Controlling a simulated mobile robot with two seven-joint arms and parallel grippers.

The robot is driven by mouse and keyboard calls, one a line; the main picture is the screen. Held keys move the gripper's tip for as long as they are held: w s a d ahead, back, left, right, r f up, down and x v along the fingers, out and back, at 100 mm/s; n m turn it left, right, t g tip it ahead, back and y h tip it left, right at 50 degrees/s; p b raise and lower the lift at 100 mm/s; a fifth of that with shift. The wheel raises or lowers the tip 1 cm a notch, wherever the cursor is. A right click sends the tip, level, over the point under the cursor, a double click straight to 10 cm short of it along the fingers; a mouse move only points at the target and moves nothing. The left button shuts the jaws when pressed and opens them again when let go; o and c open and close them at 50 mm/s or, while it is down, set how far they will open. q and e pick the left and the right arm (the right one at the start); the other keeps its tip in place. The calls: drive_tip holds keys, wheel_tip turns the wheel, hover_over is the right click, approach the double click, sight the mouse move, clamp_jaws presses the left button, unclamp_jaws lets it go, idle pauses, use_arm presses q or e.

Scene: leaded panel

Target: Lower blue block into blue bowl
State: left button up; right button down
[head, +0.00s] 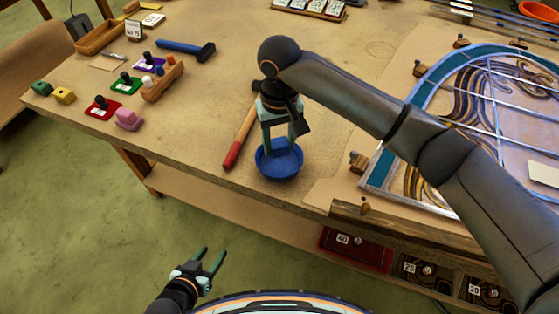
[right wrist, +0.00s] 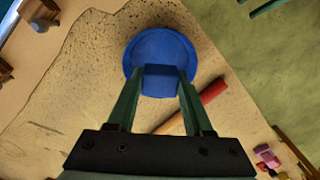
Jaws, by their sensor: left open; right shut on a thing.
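The blue bowl (head: 277,173) stands on the table near its front edge. It also shows in the right wrist view (right wrist: 158,45). My right gripper (head: 281,145) points down over the bowl, shut on the blue block (right wrist: 161,72). In the right wrist view the block is between the fingertips, against the bowl's inside. I cannot tell whether it touches the bowl's bottom. My left gripper (head: 214,260) is open and empty, out over the floor in front of the table.
A red-handled tool (head: 233,152) lies just left of the bowl. A leaded panel (head: 465,115) lies to the right, with wooden blocks (head: 358,162) at its edge. Small blocks and coloured cards (head: 104,107) stand at the left.

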sight(279, 165)
drive_tip(key=shift+f+b, duration=0.55)
drive_tip(key=shift+f, duration=2)
idle(1.0)
drive_tip(key=shift+c, duration=1.1)
unclamp_jaws()
drive_tip(key=shift+r, duration=0.1)
wheel_tip(279, 165, up, 12)
drive_tip(key=shift+r, duration=0.2)
